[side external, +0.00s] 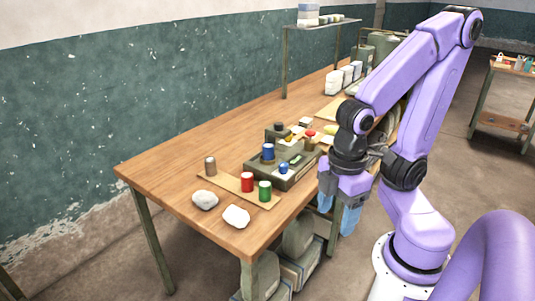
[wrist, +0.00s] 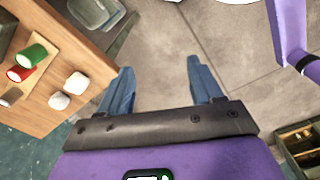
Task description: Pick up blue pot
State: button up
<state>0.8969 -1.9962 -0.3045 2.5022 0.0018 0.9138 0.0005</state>
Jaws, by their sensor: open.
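A blue cylindrical pot (side external: 267,151) stands upright on a dark grey-green tray or box (side external: 258,171) on the wooden table. A smaller blue item (side external: 283,168) is on the same tray, nearer the table's front edge. I cannot tell for sure which of the two is meant. My gripper (side external: 336,212) hangs at the table's front side, to the right of the tray and apart from it. In the wrist view my gripper (wrist: 160,68) has two blue fingers spread with nothing between them, over the floor. Neither blue thing is clear in the wrist view.
A wooden strip holds a brown (side external: 210,166), a red (side external: 247,182) and a green (side external: 265,191) cylinder. Two white lumps (side external: 236,216) lie near the table's left front corner. White blocks (side external: 333,83) stand at the far end. Containers sit below the table. The table's back left is clear.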

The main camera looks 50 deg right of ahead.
jog(key=shift+o, duration=0.9)
